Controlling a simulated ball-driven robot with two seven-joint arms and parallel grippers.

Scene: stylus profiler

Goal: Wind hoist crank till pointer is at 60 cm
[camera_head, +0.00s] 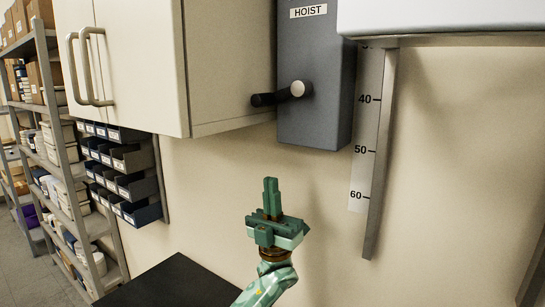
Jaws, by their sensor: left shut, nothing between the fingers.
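The grey hoist box (316,80), labelled HOIST, is on the wall at upper middle. Its crank (285,94) has a round hub on the box and a dark handle pointing left, near the cabinet's edge. A white scale (361,150) to the right of the box shows 40, 50 and 60 going downward; its upper part is hidden behind a white body. I cannot make out a pointer on the visible part of the scale. My left gripper (270,188) is shut and empty, pointing up, below the hoist box and apart from the crank. My right gripper is out of view.
A white cabinet (140,60) adjoins the hoist box on the left. A white body (440,15) juts in at upper right, beside a grey rail (378,165). A black surface (175,285) lies below. Shelves (62,150) and bins (125,160) stand left.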

